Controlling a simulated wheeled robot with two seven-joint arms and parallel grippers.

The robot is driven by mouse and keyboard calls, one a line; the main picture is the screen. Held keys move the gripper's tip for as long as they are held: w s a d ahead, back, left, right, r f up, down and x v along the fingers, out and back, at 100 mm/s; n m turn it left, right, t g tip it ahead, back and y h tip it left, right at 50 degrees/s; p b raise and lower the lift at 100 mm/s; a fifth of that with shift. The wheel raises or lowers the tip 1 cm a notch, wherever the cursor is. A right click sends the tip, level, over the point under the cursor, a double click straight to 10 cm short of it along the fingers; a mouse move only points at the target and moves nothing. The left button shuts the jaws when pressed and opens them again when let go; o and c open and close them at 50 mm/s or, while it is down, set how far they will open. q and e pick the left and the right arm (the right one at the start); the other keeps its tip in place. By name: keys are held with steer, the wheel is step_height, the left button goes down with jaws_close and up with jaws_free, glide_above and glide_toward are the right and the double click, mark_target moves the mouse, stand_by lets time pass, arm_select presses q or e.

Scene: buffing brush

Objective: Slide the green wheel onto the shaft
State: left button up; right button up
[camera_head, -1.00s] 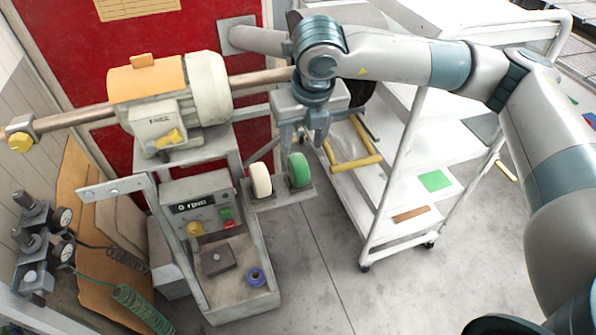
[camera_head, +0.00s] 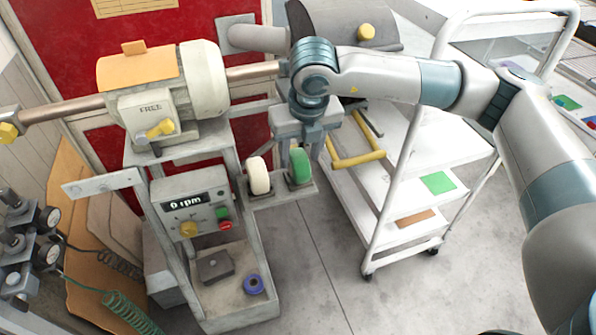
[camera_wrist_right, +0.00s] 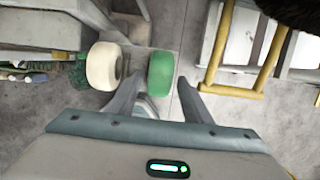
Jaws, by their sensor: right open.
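The green wheel (camera_head: 300,167) stands upright on a small grey shelf beside a cream wheel (camera_head: 259,176). My right gripper (camera_head: 301,150) is open above the green wheel, pointing down. In the right wrist view its fingers (camera_wrist_right: 159,88) lie on either side of the near part of the green wheel (camera_wrist_right: 161,70); I cannot tell whether they touch it. The copper-coloured shaft (camera_head: 252,73) sticks out of the machine on both sides. Its right end is hidden behind my right wrist. My left gripper is not in view.
The machine (camera_head: 165,110) has a control panel reading 0 rpm (camera_head: 187,200). A blue ring (camera_head: 253,284) lies in its lower tray. A white cart (camera_head: 380,210) with a yellow frame (camera_head: 357,159) stands close on the right. The floor between them is clear.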

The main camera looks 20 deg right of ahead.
steer(key=c, duration=0.9)
steer(key=shift+r, duration=0.1)
steer(key=shift+w+p+v, duration=0.1)
steer(key=shift+w+v, duration=0.15)
steer(key=shift+v, duration=0.7)
steer(key=shift+w+p+v, duration=0.1)
steer(key=shift+w+v, duration=0.1)
steer(key=shift+v, duration=0.75)
steer(key=shift+w+p+v, duration=0.1)
steer(key=shift+w+v, duration=0.15)
steer(key=shift+v, duration=0.7)
steer(key=shift+r, duration=0.2)
